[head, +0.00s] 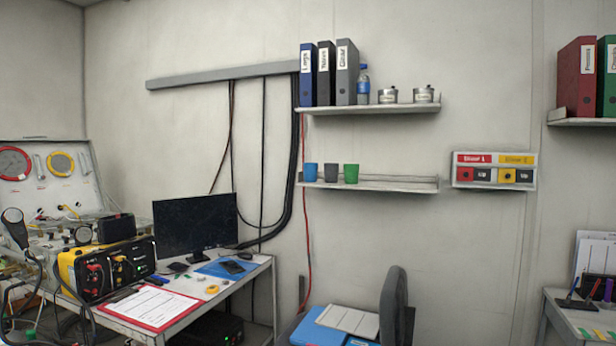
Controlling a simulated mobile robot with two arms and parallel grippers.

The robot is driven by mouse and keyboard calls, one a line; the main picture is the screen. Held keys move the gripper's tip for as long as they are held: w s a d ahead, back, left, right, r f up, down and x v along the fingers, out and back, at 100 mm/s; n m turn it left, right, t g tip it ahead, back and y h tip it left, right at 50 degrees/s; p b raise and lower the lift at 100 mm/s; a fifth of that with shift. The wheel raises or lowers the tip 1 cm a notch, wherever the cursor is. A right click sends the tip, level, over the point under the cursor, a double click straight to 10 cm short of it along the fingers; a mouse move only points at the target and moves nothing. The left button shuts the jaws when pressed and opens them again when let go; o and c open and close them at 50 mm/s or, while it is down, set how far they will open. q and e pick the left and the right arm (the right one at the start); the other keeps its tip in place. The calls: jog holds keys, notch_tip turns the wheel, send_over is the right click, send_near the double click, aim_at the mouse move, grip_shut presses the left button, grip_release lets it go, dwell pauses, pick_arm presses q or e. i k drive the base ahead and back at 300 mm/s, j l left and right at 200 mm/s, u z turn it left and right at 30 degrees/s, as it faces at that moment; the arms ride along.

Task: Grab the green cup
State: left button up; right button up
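The green cup (351,173) stands upright on the lower wall shelf (400,184). It is the rightmost of three cups in a row, beside a grey cup (331,173) and a blue cup (310,172). The shelf to the right of the green cup is bare. Neither of my grippers shows in the head view.
An upper shelf (370,109) with binders, a bottle and two tins hangs above the cups. A desk (225,287) with a monitor (195,225) stands at left. A chair (393,305) and blue folders (318,328) are below the shelf. Cables run down the wall left of it.

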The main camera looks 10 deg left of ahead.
aim_at(352, 171)
jog(key=i+l+u, duration=0.2)
jog(key=i+u, duration=0.15)
jog(key=u, duration=0.15)
jog(key=i+l+u, duration=0.25)
jog(key=u, duration=0.2)
